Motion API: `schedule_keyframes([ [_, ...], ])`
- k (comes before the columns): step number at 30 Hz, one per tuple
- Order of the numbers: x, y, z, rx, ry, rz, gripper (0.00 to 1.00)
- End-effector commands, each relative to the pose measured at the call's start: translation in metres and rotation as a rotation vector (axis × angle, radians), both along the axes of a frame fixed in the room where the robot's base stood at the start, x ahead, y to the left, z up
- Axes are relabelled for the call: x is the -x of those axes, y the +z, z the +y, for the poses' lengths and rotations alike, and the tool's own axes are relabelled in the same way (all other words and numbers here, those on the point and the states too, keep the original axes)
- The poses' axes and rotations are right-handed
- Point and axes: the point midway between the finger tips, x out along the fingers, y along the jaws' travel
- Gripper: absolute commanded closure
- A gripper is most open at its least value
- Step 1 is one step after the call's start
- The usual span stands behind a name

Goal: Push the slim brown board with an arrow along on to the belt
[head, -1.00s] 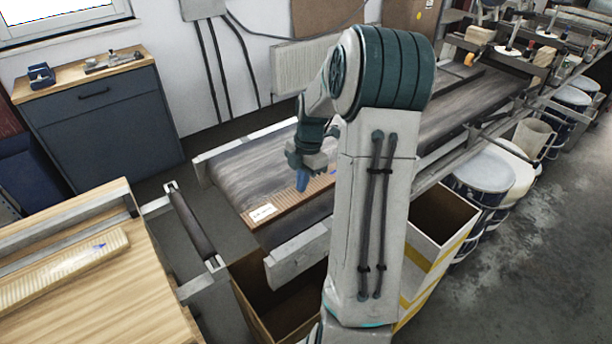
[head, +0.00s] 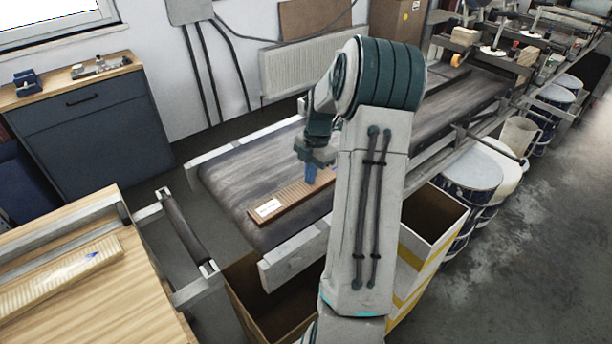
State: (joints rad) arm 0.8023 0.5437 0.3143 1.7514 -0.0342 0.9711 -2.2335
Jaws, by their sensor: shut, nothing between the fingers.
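A slim brown board (head: 287,202) with fine ribs and a white label at its near left end lies flat on the dark belt (head: 235,180). Its left end is a little inside the belt's near end. My gripper (head: 310,174), with blue fingers, is shut, pointing down at the board's far long side. I cannot tell whether the fingertips touch the board.
A paler board (head: 60,275) with a blue arrow lies on the wooden table (head: 110,300) at left. A roller (head: 185,228) stands in the gap between table and belt. Open cartons (head: 435,215) and drums (head: 470,170) stand along the belt's right side. The belt beyond my arm looks clear nearby.

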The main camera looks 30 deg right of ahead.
Motion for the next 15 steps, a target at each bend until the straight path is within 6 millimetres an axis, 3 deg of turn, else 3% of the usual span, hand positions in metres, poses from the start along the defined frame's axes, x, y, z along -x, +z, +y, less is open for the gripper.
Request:
schedule_keyframes([
  [1,0.005,-0.008,-0.003,-0.001,-0.007,0.014,1.00],
  [8,0.004,0.008,-0.001,-0.002,-0.005,0.013,1.00],
  [12,0.003,0.007,0.004,0.000,0.002,0.014,1.00],
  [15,0.000,0.007,-0.005,0.001,0.002,0.012,1.00],
])
